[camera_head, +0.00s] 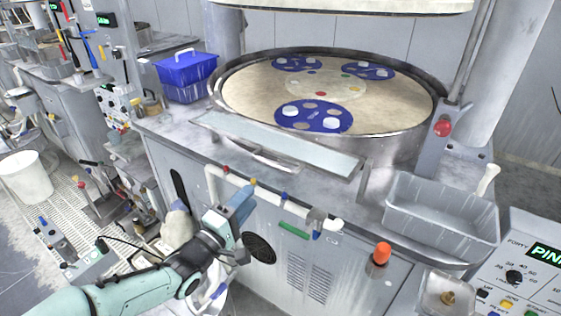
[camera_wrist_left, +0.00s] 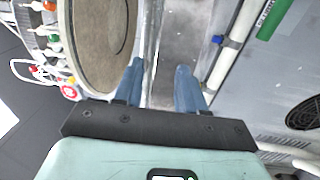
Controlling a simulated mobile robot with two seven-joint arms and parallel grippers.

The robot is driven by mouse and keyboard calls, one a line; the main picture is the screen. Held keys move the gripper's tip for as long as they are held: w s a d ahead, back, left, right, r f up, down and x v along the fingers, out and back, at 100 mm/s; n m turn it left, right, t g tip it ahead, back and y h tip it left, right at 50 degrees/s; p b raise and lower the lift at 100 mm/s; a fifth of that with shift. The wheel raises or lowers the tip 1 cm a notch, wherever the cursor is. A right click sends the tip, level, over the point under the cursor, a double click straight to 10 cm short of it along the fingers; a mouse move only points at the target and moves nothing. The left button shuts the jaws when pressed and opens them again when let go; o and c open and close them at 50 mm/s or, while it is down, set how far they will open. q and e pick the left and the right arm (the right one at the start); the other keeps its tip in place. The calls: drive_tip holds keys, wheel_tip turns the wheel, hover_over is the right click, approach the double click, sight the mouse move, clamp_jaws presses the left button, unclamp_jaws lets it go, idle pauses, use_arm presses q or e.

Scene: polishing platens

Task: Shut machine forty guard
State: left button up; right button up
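The guard (camera_head: 280,145) is a long, pale, flat panel along the front of the round platen (camera_head: 245,95). It lies low and roughly level at the bench's front side, leaving the platen uncovered. My right gripper is not in view.
A grey tray (camera_head: 440,225) and an orange knob (camera_head: 381,252) are at right. A red button (camera_head: 443,128) is on the post. The pipe runs along the cabinet front beside my gripper.

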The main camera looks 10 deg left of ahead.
sight(271, 166)
use_arm(q)
drive_tip(key=p+x, duration=0.1)
drive_tip(key=x, duration=0.3)
drive_tip(key=r+x, duration=0.1)
drive_tip(key=x, duration=0.4)
drive_tip(key=r+p+x, duration=0.1)
drive_tip(key=x, duration=0.3)
drive_tip(key=shift+d+r+p, duration=0.15)
drive_tip(key=shift+r+p, duration=0.05)
drive_tip(key=shift+p, duration=0.1)
drive_tip(key=shift+s, duration=0.1)
drive_tip(key=shift+r, duration=0.1)
clamp_jaws()
